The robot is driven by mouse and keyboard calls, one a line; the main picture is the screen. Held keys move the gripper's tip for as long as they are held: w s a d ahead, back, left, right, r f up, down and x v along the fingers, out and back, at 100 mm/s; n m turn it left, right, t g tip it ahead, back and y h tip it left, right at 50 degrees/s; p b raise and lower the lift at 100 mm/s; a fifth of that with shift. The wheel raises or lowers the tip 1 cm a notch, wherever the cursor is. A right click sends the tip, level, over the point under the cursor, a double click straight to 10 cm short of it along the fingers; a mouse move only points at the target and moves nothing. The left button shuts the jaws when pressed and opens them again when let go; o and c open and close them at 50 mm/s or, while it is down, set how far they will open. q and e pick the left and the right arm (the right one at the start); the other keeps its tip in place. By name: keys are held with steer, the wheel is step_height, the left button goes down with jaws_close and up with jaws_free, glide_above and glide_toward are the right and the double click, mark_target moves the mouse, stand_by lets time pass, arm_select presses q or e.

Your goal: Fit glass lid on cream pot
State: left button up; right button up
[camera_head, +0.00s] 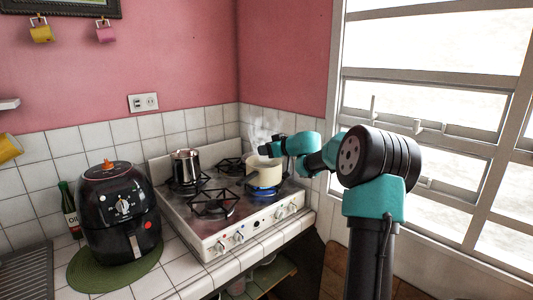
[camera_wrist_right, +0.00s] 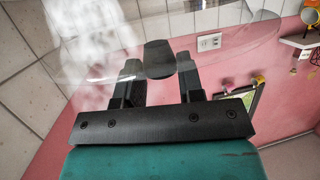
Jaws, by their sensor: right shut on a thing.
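The cream pot (camera_head: 264,174) sits on a lit burner at the back right of the stove, with steam rising around it. My right gripper (camera_head: 268,150) is just above the pot's rim, at its upper right. In the right wrist view, my right gripper (camera_wrist_right: 159,70) is shut on the dark knob of the glass lid (camera_wrist_right: 158,56). The clear glass spreads out around the fingers in that view. In the head view the lid is too faint to make out, so I cannot tell whether it touches the pot. My left gripper is not in view.
The white stove (camera_head: 208,238) also carries a steel pot (camera_head: 185,166) at the back left. A black air fryer (camera_head: 118,215) stands on a green mat (camera_head: 90,272), beside a dark bottle (camera_head: 69,208). The tiled wall and window (camera_head: 440,110) bound the right side.

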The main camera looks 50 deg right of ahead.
steer(key=w+d, duration=0.6)
steer(key=d, duration=0.2)
steer(key=shift+w+f, duration=0.35)
steer(key=shift+f, duration=0.1)
steer(key=shift+w+d+f, duration=0.15)
steer(key=shift+f, duration=1.65)
steer(key=shift+f, duration=0.45)
steer(key=o, duration=1)
steer(key=shift+r, duration=0.1)
